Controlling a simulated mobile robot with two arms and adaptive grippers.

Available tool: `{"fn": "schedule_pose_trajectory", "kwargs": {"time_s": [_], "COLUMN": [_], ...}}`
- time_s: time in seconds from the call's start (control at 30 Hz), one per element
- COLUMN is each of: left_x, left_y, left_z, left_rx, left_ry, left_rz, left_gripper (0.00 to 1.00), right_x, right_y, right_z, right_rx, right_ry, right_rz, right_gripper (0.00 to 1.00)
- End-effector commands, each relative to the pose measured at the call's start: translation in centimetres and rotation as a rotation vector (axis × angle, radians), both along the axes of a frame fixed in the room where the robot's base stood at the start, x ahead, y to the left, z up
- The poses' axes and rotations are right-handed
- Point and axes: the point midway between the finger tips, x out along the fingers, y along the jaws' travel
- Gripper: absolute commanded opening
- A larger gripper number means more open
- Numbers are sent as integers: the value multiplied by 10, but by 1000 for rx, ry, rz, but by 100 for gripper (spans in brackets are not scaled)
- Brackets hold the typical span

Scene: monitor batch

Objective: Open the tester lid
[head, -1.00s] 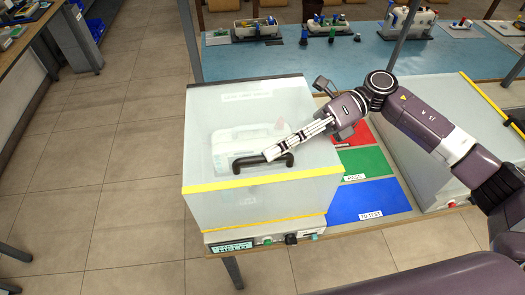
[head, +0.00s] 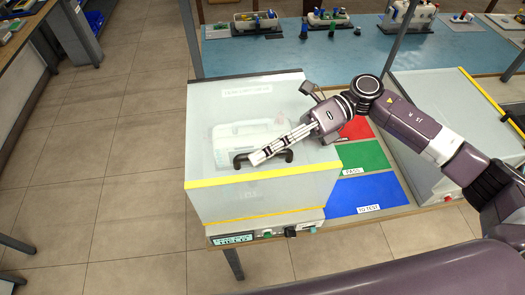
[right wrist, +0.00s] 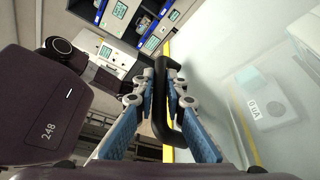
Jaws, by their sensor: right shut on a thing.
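The tester (head: 262,208) is a pale box with a translucent lid (head: 215,125), a yellow front edge and a black handle (head: 287,158) on top. The lid looks closed or nearly so; I cannot tell if there is a gap. A white device (head: 232,143) shows blurred through it. My right gripper (head: 258,157) reaches in from the right and is shut on the handle. In the right wrist view the handle (right wrist: 160,105) lies between the two blue-padded fingers. My left gripper is not in view.
Red, green (head: 362,157) and blue (head: 368,196) mats lie right of the tester. A second translucent-lidded box (head: 425,95) stands further right, partly behind my arm. A blue bench (head: 290,56) with several small devices is behind. Tiled floor (head: 120,160) is clear on the left.

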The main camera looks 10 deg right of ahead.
Motion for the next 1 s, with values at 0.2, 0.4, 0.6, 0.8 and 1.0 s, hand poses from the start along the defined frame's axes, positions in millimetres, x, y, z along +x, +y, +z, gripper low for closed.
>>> {"fn": "schedule_pose_trajectory", "kwargs": {"time_s": [0.2,0.4,0.6,0.8,1.0], "left_x": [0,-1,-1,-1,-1], "left_y": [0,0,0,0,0], "left_z": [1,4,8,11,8], "left_rx": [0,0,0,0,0], "left_ry": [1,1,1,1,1], "left_rz": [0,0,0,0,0], "left_gripper": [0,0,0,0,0], "right_x": [1,6,18,37,58], "right_y": [0,0,0,0,0], "right_z": [5,28,70,112,144], "right_rx": [1,2,5,5,6], "right_ry": [10,74,207,360,490], "right_rz": [-2,-1,-2,0,-1], "right_gripper": [0,0,0,0,0]}}
